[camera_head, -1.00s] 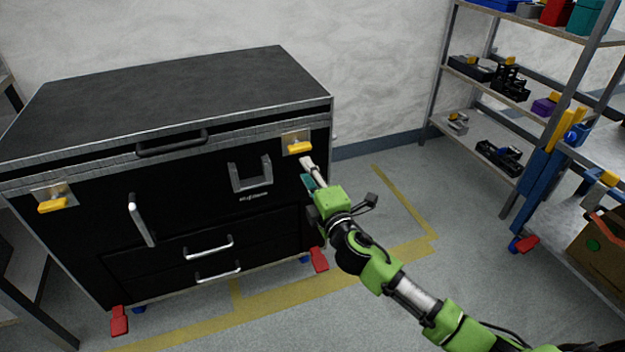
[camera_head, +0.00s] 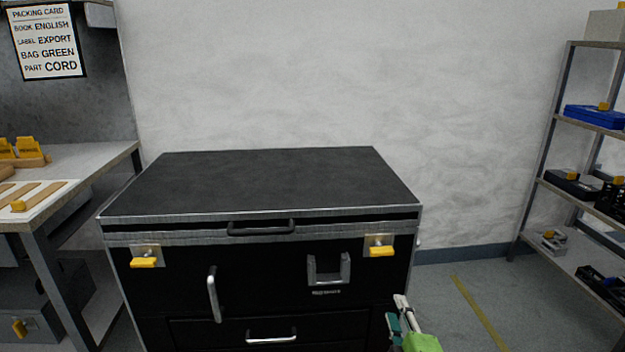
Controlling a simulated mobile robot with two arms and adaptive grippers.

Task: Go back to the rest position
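My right gripper (camera_head: 398,318) shows at the bottom edge, right of centre, in front of the right side of a black case. Its fingers point up, and a bit of my green arm shows below them. I cannot tell whether the fingers are apart or closed. The black case (camera_head: 270,185) stands against the wall with its lid down. It has yellow latches at the left (camera_head: 144,262) and right (camera_head: 380,251), a grey bracket (camera_head: 328,270) and silver handles. My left gripper is not in view.
A workbench (camera_head: 90,160) with a packing card (camera_head: 45,42) above it stands at the left. A metal shelf rack (camera_head: 545,185) with bins stands at the right. Grey floor with a yellow line (camera_head: 478,312) lies open between case and rack.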

